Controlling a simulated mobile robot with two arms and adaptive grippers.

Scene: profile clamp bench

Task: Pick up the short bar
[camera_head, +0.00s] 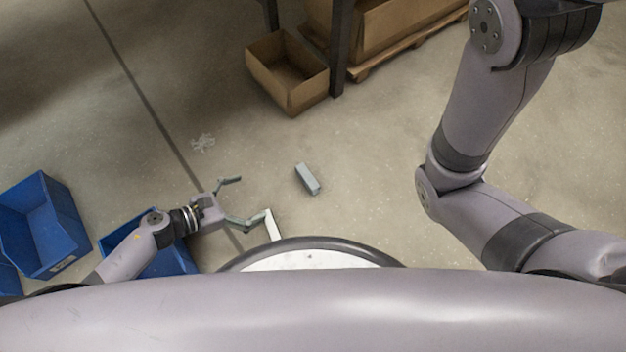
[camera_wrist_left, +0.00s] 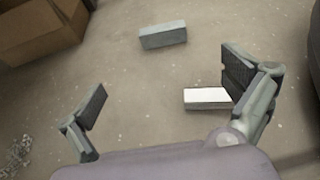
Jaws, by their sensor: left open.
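A grey bar (camera_head: 307,179) lies alone on the concrete floor, ahead of my base in the head view; it also shows at the top of the left wrist view (camera_wrist_left: 163,35). A second bar with a bright white top (camera_head: 272,226) lies on the floor nearer my base, and it shows beside the right finger in the left wrist view (camera_wrist_left: 207,98). I cannot tell for sure which is the short bar. My left gripper (camera_head: 248,200) is open and empty, its fingers spread wide in the left wrist view (camera_wrist_left: 165,78). My right gripper is out of view.
Blue bins (camera_head: 42,225) stand at the left, one partly behind my left arm. An open cardboard box (camera_head: 290,80) stands by a dark table leg (camera_head: 340,45). A scribble-like tangle (camera_head: 203,143) lies on the floor. Floor around the grey bar is clear.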

